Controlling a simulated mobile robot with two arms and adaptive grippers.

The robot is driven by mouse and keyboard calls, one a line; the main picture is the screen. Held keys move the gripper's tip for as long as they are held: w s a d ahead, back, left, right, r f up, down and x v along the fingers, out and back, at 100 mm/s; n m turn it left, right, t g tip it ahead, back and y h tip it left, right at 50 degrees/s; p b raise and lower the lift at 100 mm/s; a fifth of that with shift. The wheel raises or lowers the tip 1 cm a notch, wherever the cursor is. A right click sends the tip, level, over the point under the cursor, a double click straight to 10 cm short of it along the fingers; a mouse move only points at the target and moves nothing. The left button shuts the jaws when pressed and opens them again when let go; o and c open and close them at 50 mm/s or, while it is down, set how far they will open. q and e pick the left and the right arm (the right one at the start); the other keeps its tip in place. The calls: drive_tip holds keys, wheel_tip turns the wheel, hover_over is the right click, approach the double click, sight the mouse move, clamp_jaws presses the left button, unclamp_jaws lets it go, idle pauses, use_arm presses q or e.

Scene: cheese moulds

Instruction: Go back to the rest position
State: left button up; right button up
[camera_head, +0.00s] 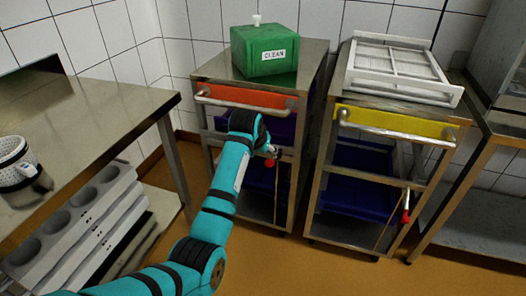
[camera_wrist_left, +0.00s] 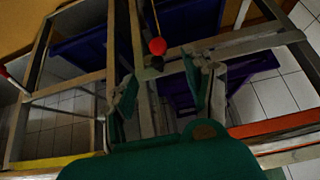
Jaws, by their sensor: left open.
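My left arm, turquoise with black joints, reaches in from the lower left in the head view. My left gripper (camera_head: 272,153) is small and partly hidden by my own wrist there, in front of the cart with the orange-red strip (camera_head: 245,97). In the left wrist view my left gripper (camera_wrist_left: 163,88) has its two fingers spread apart, with nothing held between them. A red ball-shaped knob (camera_wrist_left: 157,46) shows beyond the fingers, near the cart frames. My right gripper is in neither view.
A green box marked CLEAN (camera_head: 266,50) stands on the left cart. A white rack (camera_head: 395,67) lies on the cart with the yellow strip (camera_head: 394,122). A steel table (camera_head: 85,118) with a white perforated mould (camera_head: 15,162) is at the left. Orange floor (camera_head: 290,265) is clear in front.

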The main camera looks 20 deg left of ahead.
use_arm(q)
drive_tip(key=shift+f, duration=0.1)
idle(0.3)
